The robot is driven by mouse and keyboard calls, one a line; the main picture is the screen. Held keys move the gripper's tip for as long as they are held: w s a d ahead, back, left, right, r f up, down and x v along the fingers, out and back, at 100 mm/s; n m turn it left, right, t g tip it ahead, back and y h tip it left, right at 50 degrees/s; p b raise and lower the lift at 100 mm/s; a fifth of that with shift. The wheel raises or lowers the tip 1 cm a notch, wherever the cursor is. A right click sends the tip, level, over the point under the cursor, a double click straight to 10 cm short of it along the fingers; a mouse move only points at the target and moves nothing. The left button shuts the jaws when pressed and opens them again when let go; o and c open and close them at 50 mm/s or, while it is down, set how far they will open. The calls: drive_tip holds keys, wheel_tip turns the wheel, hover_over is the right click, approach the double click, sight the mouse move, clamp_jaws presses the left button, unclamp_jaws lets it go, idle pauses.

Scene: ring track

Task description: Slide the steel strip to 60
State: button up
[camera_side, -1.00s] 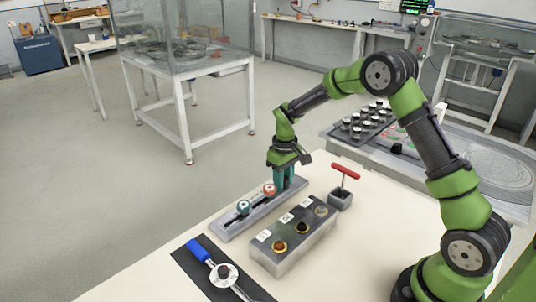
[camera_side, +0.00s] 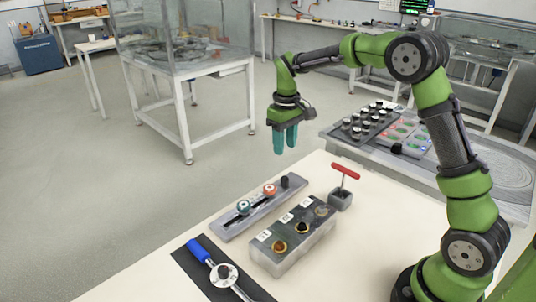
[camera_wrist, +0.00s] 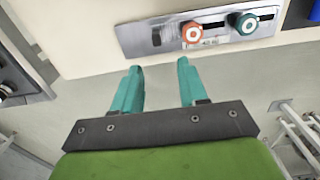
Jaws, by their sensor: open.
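The steel strip (camera_side: 237,224) is a long grey metal panel lying on the white table. It bears a teal knob (camera_side: 243,207), an orange knob (camera_side: 269,189) on dark slots, and a small black post (camera_side: 285,181) at its far end. In the wrist view the strip (camera_wrist: 135,40) crosses the top, with the orange knob (camera_wrist: 192,33) and the teal knob (camera_wrist: 246,23) on it.
A blue-handled tool (camera_side: 199,251) lies on a dark mat in front. The table's far edge is near the strip.

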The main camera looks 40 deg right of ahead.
drive_tip(key=shift+r, duration=2.25)
drive_tip(key=s+a+r+m+t, duration=0.1)
drive_tip(key=s+a+t, duration=0.1)
drive_tip(key=s, duration=0.6)
drive_tip(key=s+a+r+m+t+y, duration=0.1)
drive_tip(key=s+a, duration=0.3)
drive_tip(key=s, duration=0.4)
drive_tip(key=s+a+r+m+t+y, duration=0.1)
drive_tip(key=s+a+r+m+t, duration=0.1)
drive_tip(key=s, duration=0.6)
drive_tip(key=shift+a+r+t, duration=0.5)
drive_tip(key=shift+a+t, duration=0.35)
drive_tip(key=shift+t, duration=0.25)
